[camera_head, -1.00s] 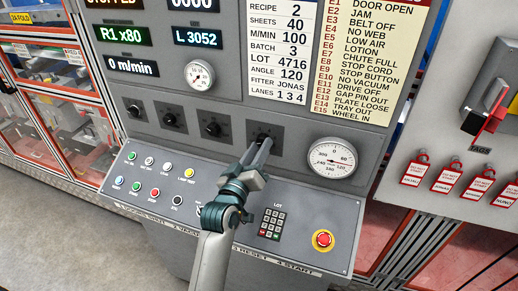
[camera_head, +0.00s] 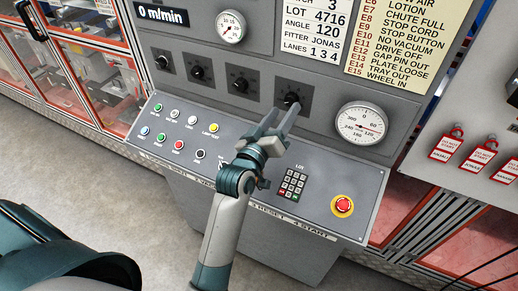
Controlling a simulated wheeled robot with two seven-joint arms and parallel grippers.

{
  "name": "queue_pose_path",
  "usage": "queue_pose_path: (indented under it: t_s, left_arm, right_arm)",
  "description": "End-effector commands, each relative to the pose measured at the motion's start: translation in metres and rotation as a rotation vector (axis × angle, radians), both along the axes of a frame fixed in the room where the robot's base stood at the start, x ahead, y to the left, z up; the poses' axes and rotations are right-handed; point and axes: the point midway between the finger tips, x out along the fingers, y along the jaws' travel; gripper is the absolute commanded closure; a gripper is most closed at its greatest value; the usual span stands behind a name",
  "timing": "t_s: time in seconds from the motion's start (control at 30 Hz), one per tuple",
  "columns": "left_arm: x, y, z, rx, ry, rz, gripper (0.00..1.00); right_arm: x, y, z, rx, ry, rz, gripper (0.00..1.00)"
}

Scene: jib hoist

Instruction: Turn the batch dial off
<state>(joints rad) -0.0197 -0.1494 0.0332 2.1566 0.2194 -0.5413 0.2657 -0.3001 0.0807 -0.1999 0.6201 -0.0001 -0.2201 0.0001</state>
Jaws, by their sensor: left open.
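A row of black rotary dials on dark square plates runs along the grey machine panel: a far left dial (camera_head: 163,64), a second dial (camera_head: 196,73), a third dial (camera_head: 240,85) and a right-hand dial (camera_head: 291,98). Their labels are too small to read, so I cannot tell which is the batch dial. My left gripper (camera_head: 282,117) is open and empty, its fingers pointing up at the lower part of the right-hand dial's plate. The knob shows just above the fingertips. I cannot tell whether they touch the plate. My right gripper is not in view.
A sloped console below holds several coloured push buttons (camera_head: 179,145), a keypad (camera_head: 292,184) and a red emergency stop (camera_head: 342,205). A round gauge (camera_head: 361,123) sits right of the dials. Red tags (camera_head: 447,147) hang at the right. Grey floor (camera_head: 120,205) is open at the lower left.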

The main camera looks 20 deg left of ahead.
Motion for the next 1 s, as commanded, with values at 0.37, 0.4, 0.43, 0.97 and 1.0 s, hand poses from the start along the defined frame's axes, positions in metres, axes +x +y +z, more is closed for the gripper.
queue_pose_path:
  t_s: [0.37, 0.4, 0.43, 0.97, 1.0]
  left_arm:
    - [-0.075, 0.005, -0.009, -0.001, 0.000, 0.000, 0.52]
    - [-0.083, 0.005, -0.009, -0.001, 0.001, 0.000, 0.52]
    - [-0.089, 0.006, -0.009, -0.001, 0.001, -0.001, 0.52]
    - [-0.144, 0.010, -0.007, 0.000, 0.003, -0.001, 0.52]
    - [-0.145, 0.010, -0.007, 0.000, 0.003, -0.001, 0.52]
  right_arm:
    - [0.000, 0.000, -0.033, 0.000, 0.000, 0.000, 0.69]
    - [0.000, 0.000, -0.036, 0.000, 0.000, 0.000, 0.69]
    - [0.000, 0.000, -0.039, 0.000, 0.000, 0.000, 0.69]
    - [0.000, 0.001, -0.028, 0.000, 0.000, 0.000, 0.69]
    - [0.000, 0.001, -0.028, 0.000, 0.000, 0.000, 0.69]
